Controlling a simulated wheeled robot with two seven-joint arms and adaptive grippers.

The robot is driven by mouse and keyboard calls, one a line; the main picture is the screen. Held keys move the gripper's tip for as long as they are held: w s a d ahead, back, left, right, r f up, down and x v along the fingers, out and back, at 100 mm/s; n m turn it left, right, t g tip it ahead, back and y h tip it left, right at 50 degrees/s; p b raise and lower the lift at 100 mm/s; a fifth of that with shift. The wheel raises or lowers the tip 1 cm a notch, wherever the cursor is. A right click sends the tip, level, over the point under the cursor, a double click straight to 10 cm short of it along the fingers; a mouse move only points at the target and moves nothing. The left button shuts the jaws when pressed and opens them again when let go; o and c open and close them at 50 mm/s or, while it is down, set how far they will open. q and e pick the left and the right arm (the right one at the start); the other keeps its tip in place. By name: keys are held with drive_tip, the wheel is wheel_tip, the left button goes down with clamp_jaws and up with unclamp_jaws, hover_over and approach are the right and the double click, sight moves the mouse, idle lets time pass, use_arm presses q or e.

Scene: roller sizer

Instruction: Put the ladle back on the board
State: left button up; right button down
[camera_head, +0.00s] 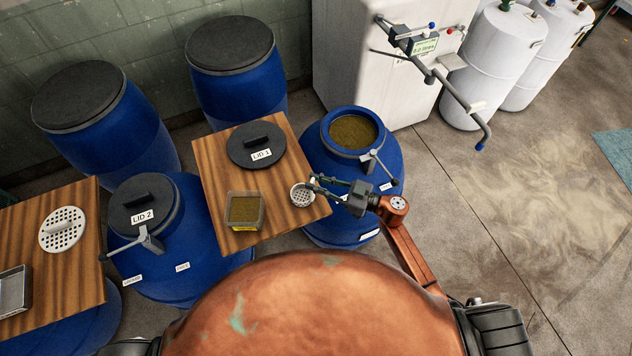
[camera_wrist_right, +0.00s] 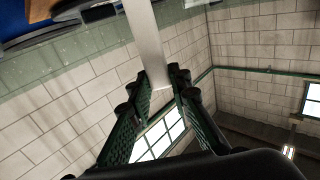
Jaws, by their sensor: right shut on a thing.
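The ladle (camera_head: 302,196) has a round, pale bowl with holes. It is at the right front part of the wooden board (camera_head: 212,165); I cannot tell whether it touches the board. My right gripper (camera_head: 322,184) reaches in from the right, just beside the bowl, and is shut on the ladle. In the right wrist view a flat grey handle strip (camera_wrist_right: 147,45) runs between the fingers of the gripper (camera_wrist_right: 157,82). Most of the handle is hidden in the head view. My left gripper is not in view.
The board also carries black LID 1 (camera_head: 250,140) and a square container (camera_head: 244,211) of greenish-brown stuff. An open blue barrel (camera_head: 330,225) stands at the board's right. Another board (camera_head: 80,275) at left holds a perforated disc (camera_head: 62,229). A scale arm (camera_head: 455,90) juts out at upper right.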

drive_tip(key=shift+f, duration=0.15)
drive_tip(key=c, duration=2.1)
unclamp_jaws()
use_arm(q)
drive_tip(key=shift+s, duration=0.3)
use_arm(e)
drive_tip(key=o, duration=0.3)
drive_tip(key=shift+r, duration=0.25)
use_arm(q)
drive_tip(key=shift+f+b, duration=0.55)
use_arm(e)
drive_tip(key=v, duration=1.2)
